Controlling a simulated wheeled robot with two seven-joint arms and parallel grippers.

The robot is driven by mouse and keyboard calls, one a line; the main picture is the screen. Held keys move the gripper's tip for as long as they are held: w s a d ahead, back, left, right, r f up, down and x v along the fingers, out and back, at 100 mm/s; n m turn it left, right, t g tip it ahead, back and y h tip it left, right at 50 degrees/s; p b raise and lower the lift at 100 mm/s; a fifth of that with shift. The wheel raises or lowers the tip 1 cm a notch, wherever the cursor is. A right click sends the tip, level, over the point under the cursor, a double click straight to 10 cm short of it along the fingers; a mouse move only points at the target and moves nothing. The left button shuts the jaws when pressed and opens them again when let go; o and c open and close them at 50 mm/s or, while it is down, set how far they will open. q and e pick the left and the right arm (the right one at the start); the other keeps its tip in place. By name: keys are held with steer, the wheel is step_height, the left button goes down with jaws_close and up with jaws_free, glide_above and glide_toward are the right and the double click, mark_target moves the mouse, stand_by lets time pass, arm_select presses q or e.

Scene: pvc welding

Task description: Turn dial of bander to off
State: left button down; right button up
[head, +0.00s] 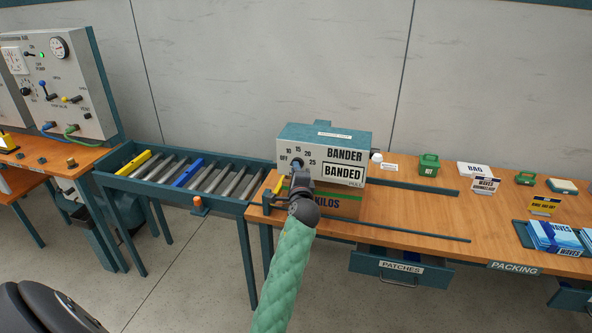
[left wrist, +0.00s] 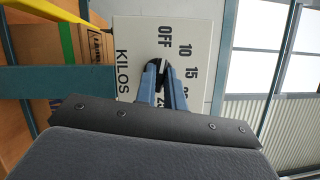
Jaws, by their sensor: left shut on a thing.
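The bander (head: 325,137) is a box with a teal top and a pale front panel, standing on the packing bench. Its dial (head: 296,162) is a dark knob ringed by OFF, 10, 15, 20 and 25. In the left wrist view the dial (left wrist: 151,72) is black and partly hidden by my fingers. My left gripper (head: 299,169) is at the panel, its blue fingers (left wrist: 164,68) shut on the dial. Which mark the dial points to cannot be told. My right gripper is not in view.
A cardboard box (head: 338,207) marked KILOS sits below the bander's front, behind my gripper. A yellow-handled lever (head: 279,185) is close to the left of my gripper. A roller conveyor (head: 205,160) joins the bench at left. Bags and small boxes lie on the right bench.

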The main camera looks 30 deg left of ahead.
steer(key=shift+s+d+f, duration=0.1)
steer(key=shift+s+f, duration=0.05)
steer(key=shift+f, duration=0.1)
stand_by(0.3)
arm_select(q)
steer(key=c, duration=1.5)
jaws_free()
steer(key=shift+a, duration=0.1)
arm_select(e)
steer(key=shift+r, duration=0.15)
arm_select(q)
steer(key=shift+b+v, duration=1.35)
steer(key=shift+v, duration=2.6)
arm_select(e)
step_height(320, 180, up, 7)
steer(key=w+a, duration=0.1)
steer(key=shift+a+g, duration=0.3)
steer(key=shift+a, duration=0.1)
